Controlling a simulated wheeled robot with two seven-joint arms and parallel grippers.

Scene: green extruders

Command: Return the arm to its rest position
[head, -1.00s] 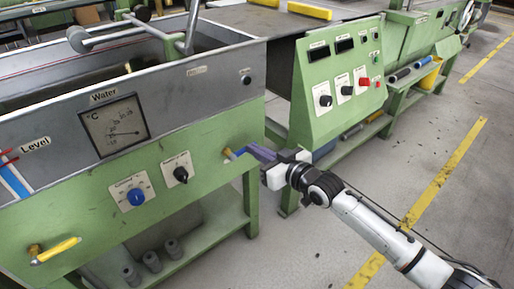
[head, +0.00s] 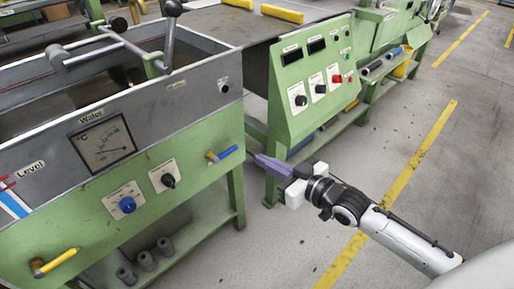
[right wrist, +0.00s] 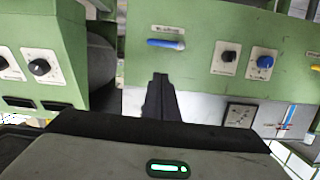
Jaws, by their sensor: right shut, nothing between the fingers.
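My right gripper (head: 268,164) is in the head view, right of the green water tank (head: 190,190), with its purple-grey fingers shut and empty. It points left toward the tank's corner and is apart from the blue-handled valve (head: 222,154). In the right wrist view my shut dark fingers (right wrist: 160,82) point up toward the tank front, and the blue valve handle (right wrist: 166,43) shows above them. My right arm reaches in from the lower right. My left gripper is in neither view.
A green control panel (head: 312,110) with knobs stands behind the gripper. The tank carries a yellow-handled valve (head: 55,262), a blue knob (head: 127,205), a black knob (head: 168,181) and a gauge (head: 103,144). Open grey floor with a yellow line (head: 400,182) lies to the right.

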